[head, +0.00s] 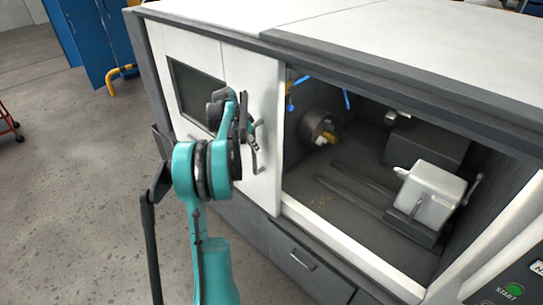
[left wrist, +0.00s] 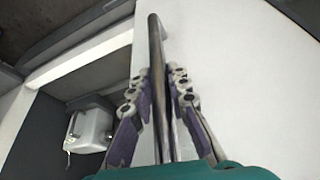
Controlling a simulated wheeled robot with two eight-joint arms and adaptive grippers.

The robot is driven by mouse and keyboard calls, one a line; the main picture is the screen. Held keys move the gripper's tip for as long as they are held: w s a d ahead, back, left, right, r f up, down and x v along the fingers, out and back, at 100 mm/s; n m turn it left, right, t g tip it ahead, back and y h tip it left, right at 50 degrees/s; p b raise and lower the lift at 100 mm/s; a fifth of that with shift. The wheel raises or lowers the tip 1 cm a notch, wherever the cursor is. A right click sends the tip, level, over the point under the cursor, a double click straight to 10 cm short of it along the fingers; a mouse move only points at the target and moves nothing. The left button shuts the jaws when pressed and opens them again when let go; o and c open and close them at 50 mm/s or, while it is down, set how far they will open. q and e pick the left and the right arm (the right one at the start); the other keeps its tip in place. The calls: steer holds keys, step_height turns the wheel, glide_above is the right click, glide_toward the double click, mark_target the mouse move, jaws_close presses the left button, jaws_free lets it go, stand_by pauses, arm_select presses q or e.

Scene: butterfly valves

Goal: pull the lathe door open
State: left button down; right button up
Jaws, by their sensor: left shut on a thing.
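The lathe door (head: 260,78) is a white panel with a dark window (head: 196,92), on the left part of the machine front. The opening to its right is uncovered and shows the inside. The door handle (head: 258,164) is an upright bar near the door's right edge. My left gripper (head: 252,140) is at the handle, partly hidden by its own wrist. In the left wrist view the fingers of my left gripper (left wrist: 160,92) are shut on the handle bar (left wrist: 154,48), one finger on each side, close to the white door face (left wrist: 235,70). My right gripper is not in view.
Inside the lathe are the chuck (head: 316,127) and a white tailstock block (head: 432,192). A green start button (head: 514,289) is at the lower right. Blue cabinets (head: 90,35) stand at the upper left. The grey floor (head: 75,190) left of the machine looks clear.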

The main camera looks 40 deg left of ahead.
arm_select(q)
steer(key=a+p, duration=0.1)
steer(key=a, duration=0.7)
steer(key=shift+a, duration=0.2)
steer(key=c, duration=1.4)
jaws_free()
steer(key=shift+c, duration=0.2)
steer(key=shift+r, duration=0.1)
steer(key=v, duration=1.1)
steer(key=shift+r, duration=0.4)
steer(key=shift+a, duration=0.1)
steer(key=shift+s, duration=0.15)
